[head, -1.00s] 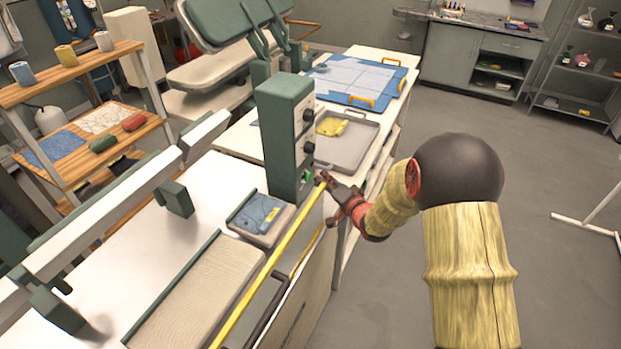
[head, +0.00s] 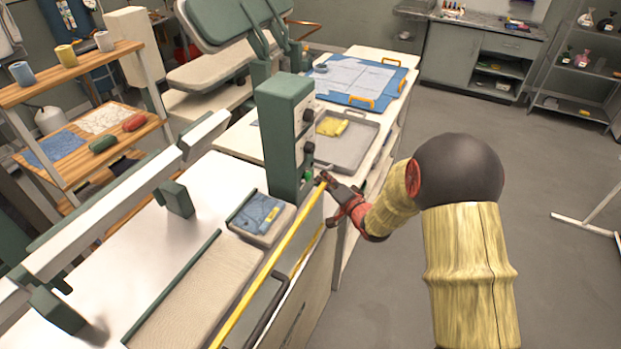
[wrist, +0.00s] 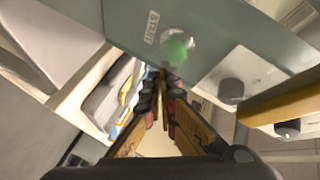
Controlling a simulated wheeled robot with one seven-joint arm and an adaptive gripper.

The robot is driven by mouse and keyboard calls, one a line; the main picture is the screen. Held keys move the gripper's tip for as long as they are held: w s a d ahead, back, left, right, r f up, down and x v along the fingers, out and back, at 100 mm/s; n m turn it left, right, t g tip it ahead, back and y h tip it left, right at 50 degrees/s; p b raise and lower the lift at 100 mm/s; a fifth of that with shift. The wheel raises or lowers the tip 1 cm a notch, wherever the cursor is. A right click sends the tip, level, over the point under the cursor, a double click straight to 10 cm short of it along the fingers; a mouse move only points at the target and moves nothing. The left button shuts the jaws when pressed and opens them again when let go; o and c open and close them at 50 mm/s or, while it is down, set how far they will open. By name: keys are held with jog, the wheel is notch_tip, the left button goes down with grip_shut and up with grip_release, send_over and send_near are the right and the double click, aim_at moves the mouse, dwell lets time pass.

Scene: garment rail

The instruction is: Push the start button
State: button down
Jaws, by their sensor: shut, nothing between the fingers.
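The start button is a small green knob (wrist: 177,49) next to a START label (wrist: 152,27) on the dark green control box (head: 282,135). In the head view the green spot (head: 308,176) shows low on the box's right-hand face. My gripper (head: 322,178) is just right of it, shut and empty. In the wrist view the closed fingertips (wrist: 168,77) are close below the green button in the picture. I cannot tell whether they touch it.
Dark round knobs (wrist: 232,91) sit on the same panel. A yellow rail (head: 268,268) runs along the front edge of the white machine, close under my gripper. A grey tray (head: 350,158) with a yellow cloth lies behind.

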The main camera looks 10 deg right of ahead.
jog(key=shift+a, duration=0.1)
jog(key=shift+w+a, duration=0.25)
jog(key=shift+w+a+r, duration=0.15)
jog(key=shift+w+a, duration=0.3)
jog(key=shift+a, duration=0.2)
dwell(1.8)
jog(key=shift+s+d, duration=0.65)
jog(key=shift+d, duration=0.1)
jog(key=shift+s+d+p, duration=0.25)
jog(key=shift+s+d, duration=0.5)
jog(key=shift+d, duration=0.3)
jog(key=shift+s+d+p, duration=0.2)
jog(key=shift+s+d, duration=0.55)
jog(key=shift+d, duration=0.25)
